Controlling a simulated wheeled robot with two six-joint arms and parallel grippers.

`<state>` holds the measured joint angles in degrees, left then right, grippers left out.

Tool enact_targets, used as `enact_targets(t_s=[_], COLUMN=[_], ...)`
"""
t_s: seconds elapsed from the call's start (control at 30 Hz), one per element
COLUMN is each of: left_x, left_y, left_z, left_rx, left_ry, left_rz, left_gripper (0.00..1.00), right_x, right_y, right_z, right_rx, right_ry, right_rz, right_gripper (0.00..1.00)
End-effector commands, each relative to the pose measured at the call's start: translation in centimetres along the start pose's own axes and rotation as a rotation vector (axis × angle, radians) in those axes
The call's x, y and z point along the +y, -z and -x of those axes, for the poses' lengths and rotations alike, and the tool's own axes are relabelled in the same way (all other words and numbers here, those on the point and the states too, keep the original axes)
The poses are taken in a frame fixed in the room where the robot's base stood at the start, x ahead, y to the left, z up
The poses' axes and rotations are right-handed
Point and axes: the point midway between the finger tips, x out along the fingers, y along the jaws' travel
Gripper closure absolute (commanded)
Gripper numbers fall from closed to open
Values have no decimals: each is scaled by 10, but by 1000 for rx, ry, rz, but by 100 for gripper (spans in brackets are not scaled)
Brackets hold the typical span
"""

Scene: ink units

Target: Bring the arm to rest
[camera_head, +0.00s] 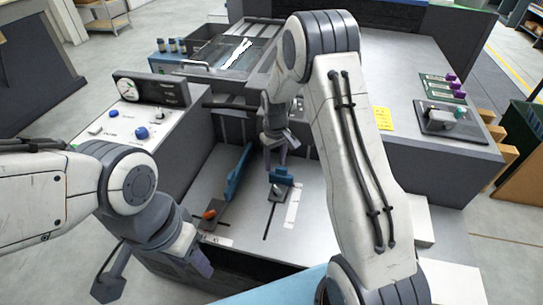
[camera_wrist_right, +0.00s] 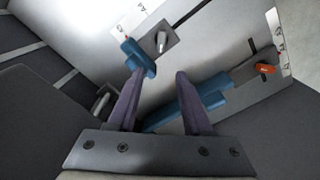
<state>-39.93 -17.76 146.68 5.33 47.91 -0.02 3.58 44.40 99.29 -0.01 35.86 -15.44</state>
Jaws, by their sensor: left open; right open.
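My right arm reaches over the machine's metal feed tray (camera_head: 225,240). My right gripper (camera_head: 276,161) is open and points down above the tray, with nothing between its fingers. In the right wrist view the two fingers (camera_wrist_right: 157,78) stand apart. The left finger's tip overlaps a small blue guide (camera_wrist_right: 138,58) beside a metal lever (camera_wrist_right: 161,42). A long blue guide (camera_wrist_right: 212,90) lies behind the right finger; whether either touches is unclear. My left gripper (camera_head: 155,280) is open and empty at the lower left, in front of the tray.
An orange knob (camera_head: 209,214) sits at the tray's left. A control panel (camera_head: 125,127) with a gauge and blue knobs stands left of the tray.

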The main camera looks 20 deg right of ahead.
Motion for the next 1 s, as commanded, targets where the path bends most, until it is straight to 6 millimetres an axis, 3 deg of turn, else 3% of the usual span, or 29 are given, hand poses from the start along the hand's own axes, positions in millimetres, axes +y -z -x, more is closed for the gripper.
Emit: enact_targets(t_s=[0.17, 0.27, 0.37, 0.47, 0.6, 0.7, 0.9, 1.0], left_x=[0, 0, 0, 1, 2, 2, 3, 3], left_y=[0, 0, 0, 1, 1, 2, 2, 2], left_z=[0, 2, 6, 12, 21, 28, 37, 40], left_rx=[0, 0, 0, 0, 0, 0, 0, 0], left_ry=[0, 0, 0, 0, 0, 0, 0, 0], left_rz=[0, 0, 0, 0, 0, 0, 0, 0], left_gripper=[50, 50, 50, 50, 50, 50, 50, 50], right_x=[0, -10, -38, -85, -153, -189, -223, -227], right_y=[0, -1, -7, -26, -81, -130, -223, -254], right_z=[0, 10, 39, 83, 143, 176, 210, 215], right_rx=[0, 3, 11, 22, 30, 35, 35, 33], right_ry=[0, 1, 4, 11, 28, 43, 71, 80], right_rz=[0, 12, 45, 101, 195, 261, 372, 407], right_gripper=[50, 50, 50, 50, 50, 50, 50, 50])
